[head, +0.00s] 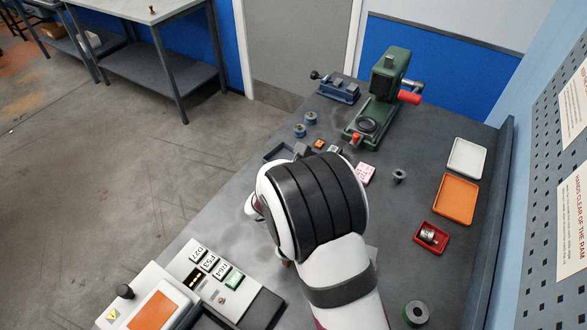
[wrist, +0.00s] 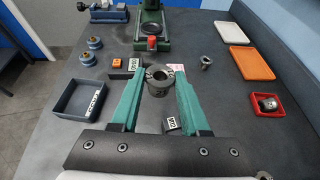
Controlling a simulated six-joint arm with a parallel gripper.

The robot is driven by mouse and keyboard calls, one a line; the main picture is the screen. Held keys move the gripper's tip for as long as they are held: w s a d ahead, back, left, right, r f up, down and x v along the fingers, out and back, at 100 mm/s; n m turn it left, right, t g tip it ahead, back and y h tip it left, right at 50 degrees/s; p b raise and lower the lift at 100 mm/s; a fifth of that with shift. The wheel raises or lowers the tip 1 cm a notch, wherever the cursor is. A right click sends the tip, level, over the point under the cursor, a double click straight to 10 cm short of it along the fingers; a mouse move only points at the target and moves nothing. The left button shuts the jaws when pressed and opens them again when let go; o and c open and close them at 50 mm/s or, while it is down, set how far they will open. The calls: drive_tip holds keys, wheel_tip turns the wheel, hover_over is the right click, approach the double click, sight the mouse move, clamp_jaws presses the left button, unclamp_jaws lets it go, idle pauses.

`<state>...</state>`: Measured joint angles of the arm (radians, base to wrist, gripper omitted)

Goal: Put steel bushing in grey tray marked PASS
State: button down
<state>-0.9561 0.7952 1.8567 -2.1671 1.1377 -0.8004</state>
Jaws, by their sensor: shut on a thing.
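The steel bushing (wrist: 155,90), a short grey ring-topped cylinder, is between the green fingers of my gripper (wrist: 156,80) in the wrist view. My gripper is shut on it, and the bushing looks upright. Its height above the bench cannot be told. A dark grey tray (wrist: 68,98) with a white label is on the left in the wrist view; the label is too small to read surely. In the head view part of this tray (head: 277,153) shows beyond my arm, which hides the gripper and the bushing.
Small labelled blocks (wrist: 171,124) stand close to the fingers. A grey spool-like part (wrist: 204,63) stands to the right. A red tray (wrist: 281,103) holds a metal part; orange (wrist: 248,62) and white (wrist: 230,33) trays lie beyond. A green press (head: 378,105) stands at the back.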

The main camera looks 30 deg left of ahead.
drive_tip(key=w+a+r+n+y, duration=0.2)
drive_tip(key=w+a+n+y, duration=0.1)
drive_tip(key=w+a, duration=0.1)
drive_tip(key=a+f, duration=0.2)
drive_tip(key=a, duration=0.1)
drive_tip(key=s+a+f, duration=0.1)
drive_tip(key=a+f, duration=0.1)
drive_tip(key=a, duration=0.1)
drive_tip(key=s+a+f, duration=0.1)
drive_tip(key=a+f, duration=0.1)
drive_tip(key=a, duration=0.1)
drive_tip(key=shift+a+f, duration=0.1)
drive_tip(key=shift+a, duration=0.05)
wheel_tip(320, 180, down, 3)
drive_tip(key=shift+a+f, duration=0.1)
drive_tip(key=shift+f, duration=0.4)
drive_tip(key=shift+f, duration=0.6)
drive_tip(key=shift+c, duration=2)
unclamp_jaws()
